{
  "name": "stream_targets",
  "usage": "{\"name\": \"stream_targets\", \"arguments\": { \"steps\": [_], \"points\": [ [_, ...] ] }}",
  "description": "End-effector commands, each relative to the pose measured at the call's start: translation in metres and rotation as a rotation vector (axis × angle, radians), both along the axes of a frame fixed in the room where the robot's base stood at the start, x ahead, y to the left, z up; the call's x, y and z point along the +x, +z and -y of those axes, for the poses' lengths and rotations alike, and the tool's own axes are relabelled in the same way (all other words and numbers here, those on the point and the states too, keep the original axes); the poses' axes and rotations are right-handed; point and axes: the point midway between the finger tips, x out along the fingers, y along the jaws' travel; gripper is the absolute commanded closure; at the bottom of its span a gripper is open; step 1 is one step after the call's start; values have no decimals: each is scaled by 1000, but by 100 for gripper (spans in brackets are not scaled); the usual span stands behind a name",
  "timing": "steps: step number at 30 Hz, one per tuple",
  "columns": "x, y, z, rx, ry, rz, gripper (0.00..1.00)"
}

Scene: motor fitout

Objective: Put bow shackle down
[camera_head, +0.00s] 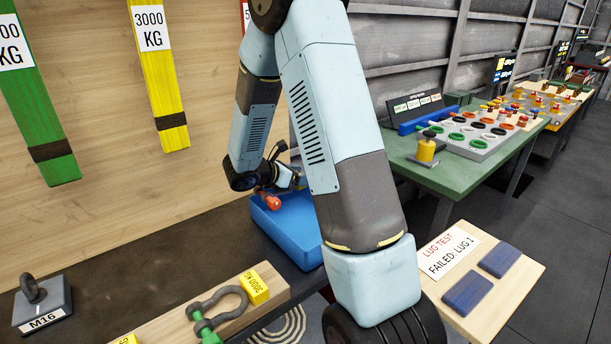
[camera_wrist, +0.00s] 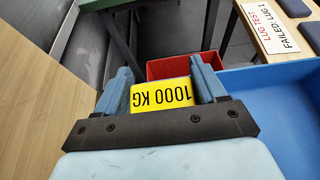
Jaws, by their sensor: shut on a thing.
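My gripper (camera_head: 272,180) is shut, and a yellow block marked 1000 KG (camera_wrist: 160,97) sits between its blue fingers in the wrist view. In the head view an orange-red part (camera_head: 268,200) hangs under the gripper, above the blue bin (camera_head: 284,226); it looks like part of the held bow shackle, whose bow I cannot make out. The blue bin also shows at the right of the wrist view (camera_wrist: 275,125). Another bow shackle (camera_head: 218,302), grey with a green pin, lies on a wooden strip beside a yellow 3000 KG block (camera_head: 254,287).
A red bin (camera_wrist: 185,66) lies beyond the fingers. A light board with the LUG TEST sign (camera_head: 450,254) and two blue pads stands right. A green table (camera_head: 440,178) is behind. An M16 block (camera_head: 42,305) stands left; the dark bench between is mostly clear.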

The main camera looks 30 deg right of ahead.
Motion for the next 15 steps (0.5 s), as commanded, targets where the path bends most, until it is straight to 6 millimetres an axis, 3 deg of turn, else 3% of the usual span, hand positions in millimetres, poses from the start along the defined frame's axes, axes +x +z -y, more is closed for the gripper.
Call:
{"name": "stream_targets", "arguments": {
  "steps": [15],
  "points": [
    [0,-8,0,-1,-1,2,86]
  ]
}}
